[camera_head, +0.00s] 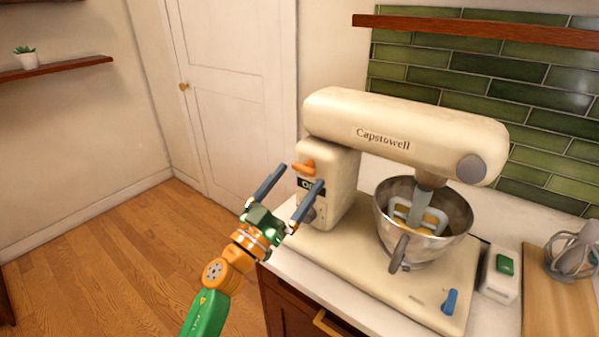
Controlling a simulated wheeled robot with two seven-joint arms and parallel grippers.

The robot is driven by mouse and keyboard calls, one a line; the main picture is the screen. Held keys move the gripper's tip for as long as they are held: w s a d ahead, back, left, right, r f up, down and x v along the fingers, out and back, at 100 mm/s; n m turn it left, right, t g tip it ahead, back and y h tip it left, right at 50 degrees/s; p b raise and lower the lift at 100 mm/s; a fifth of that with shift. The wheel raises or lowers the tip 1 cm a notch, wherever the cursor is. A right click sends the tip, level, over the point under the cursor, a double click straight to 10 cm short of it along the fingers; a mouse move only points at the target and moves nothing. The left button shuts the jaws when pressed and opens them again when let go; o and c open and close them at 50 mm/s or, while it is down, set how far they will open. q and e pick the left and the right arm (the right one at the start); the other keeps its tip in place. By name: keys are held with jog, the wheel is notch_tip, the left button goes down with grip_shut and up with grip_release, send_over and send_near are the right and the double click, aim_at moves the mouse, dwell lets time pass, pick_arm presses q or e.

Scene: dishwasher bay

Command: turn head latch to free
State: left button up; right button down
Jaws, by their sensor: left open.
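The cream stand mixer (400,122), marked "Capstowell", stands on the counter with its head level over the bowl. An orange lever (305,167) sits on the side of its column, above a small dark label that is partly covered; it looks like the head latch. A blue lever (450,302) sits on the base at the front right. My left gripper (300,177) is open and empty, its two dark fingers spread in front of the column. The orange lever appears between and just beyond the fingertips; contact cannot be told. My right gripper is not in view.
A metal bowl (424,221) with the beater in it stands under the mixer head. A white box with a green top (503,274) and a whisk (573,254) are at the right. A wooden shelf (480,29) is above. The floor at left is clear.

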pick_arm(q)
jog(key=shift+w+d, duration=0.35)
jog(key=shift+w, duration=0.55)
jog(key=shift+w+a+f, duration=0.1)
jog(key=shift+w+f, duration=0.05)
jog(key=shift+w, duration=0.25)
jog(key=shift+s, duration=0.2)
jog(key=c, duration=1.3)
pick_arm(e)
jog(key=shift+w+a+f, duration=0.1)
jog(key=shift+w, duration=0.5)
